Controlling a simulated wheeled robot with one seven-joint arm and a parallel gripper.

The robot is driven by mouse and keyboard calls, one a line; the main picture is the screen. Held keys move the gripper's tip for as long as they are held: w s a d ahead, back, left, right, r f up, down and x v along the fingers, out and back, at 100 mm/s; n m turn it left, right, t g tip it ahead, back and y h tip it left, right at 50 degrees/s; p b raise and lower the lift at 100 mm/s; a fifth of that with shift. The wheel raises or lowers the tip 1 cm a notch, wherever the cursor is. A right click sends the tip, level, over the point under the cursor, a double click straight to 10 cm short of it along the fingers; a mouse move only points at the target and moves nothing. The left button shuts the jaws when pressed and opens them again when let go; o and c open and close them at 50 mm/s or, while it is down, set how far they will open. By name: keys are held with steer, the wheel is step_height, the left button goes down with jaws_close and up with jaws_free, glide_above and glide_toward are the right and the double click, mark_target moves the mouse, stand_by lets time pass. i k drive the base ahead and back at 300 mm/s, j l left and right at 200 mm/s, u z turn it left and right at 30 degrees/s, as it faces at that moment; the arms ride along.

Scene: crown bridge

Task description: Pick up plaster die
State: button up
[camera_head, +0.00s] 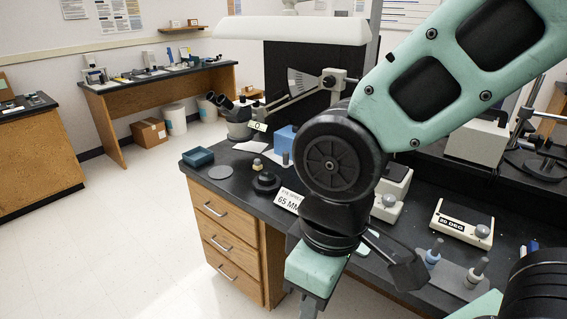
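A small tan-yellow piece (257,164), which looks like the plaster die, stands on the dark bench top (226,178) left of my arm. It is small in the picture, so I cannot be sure of it. A dark round stand (265,183) sits just in front of it. My gripper (316,272) hangs at the bench's front edge, to the right of and nearer than the tan piece, clear of it. Its fingertips are not plainly visible, and I cannot tell whether they are open or shut. My arm hides the middle of the bench.
A blue-grey tray (198,157), a grey disc (219,173), a microscope (238,120) and a blue box (284,140) surround the tan piece. A "65 MM" card (288,201) stands close to my arm. Two pegs (434,251) and a "20 DEG" box (461,222) are at right.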

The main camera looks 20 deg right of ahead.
mark_target(258, 165)
steer(key=i+j+z, duration=0.2)
steer(key=z, duration=0.25)
steer(key=i+j+z, duration=0.15)
steer(key=j+z, duration=0.25)
steer(key=i+j+z, duration=0.15)
steer(key=j, duration=0.35)
steer(key=i+j+z, duration=0.15)
steer(key=j, duration=0.35)
steer(key=i+j+z, duration=0.15)
steer(key=j, duration=0.4)
steer(key=j+z, duration=0.2)
steer(key=j, duration=0.35)
steer(key=i+j, duration=0.1)
steer(key=j, duration=1.2)
steer(key=i+j, duration=0.15)
steer(key=j, duration=0.55)
steer(key=i+j, duration=0.1)
steer(key=j, duration=0.55)
